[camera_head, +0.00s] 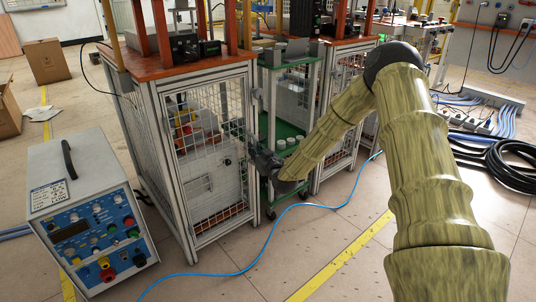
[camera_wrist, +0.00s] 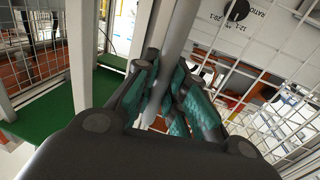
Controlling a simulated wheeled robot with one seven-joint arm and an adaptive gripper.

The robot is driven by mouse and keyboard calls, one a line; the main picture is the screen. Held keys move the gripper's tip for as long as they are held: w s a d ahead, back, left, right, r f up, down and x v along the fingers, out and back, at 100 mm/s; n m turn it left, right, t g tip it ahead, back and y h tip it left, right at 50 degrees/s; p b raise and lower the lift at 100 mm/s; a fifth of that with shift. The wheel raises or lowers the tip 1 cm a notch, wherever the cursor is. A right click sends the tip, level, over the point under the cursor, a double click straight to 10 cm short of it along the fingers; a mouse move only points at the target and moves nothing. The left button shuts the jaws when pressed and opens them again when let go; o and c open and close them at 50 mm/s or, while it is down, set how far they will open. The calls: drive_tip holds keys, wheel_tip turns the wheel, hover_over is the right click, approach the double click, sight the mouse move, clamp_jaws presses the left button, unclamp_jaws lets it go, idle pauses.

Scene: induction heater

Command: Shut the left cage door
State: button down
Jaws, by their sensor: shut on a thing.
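The left cage door (camera_head: 208,150) is a silver-framed wire mesh panel on the front of the left cage (camera_head: 140,130). It looks nearly in line with the cage front; I cannot tell if a gap is left. My gripper (camera_head: 256,154) is at the door's right edge. In the wrist view my gripper (camera_wrist: 165,90) has its teal-padded fingers closed around a grey upright bar (camera_wrist: 178,32). The door mesh (camera_wrist: 265,60) is right of that bar. I cannot tell whether the bar is the door's handle or its frame. The fingers hide part of it.
A green-shelved cart (camera_head: 290,125) stands just right of the cage, with a second cage (camera_head: 345,115) beyond it. A grey power unit (camera_head: 90,205) stands at the front left. A blue cable (camera_head: 240,272) crosses the floor. Black hoses (camera_head: 500,165) lie at the right.

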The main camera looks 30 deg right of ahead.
drive_tip(key=shift+w+d+r, duration=0.1)
drive_tip(key=shift+w, duration=0.1)
drive_tip(key=shift+w, duration=0.1)
drive_tip(key=c, duration=1.5)
unclamp_jaws()
drive_tip(key=shift+o, duration=0.2)
drive_tip(key=s, duration=1.2)
drive_tip(key=shift+a, duration=0.3)
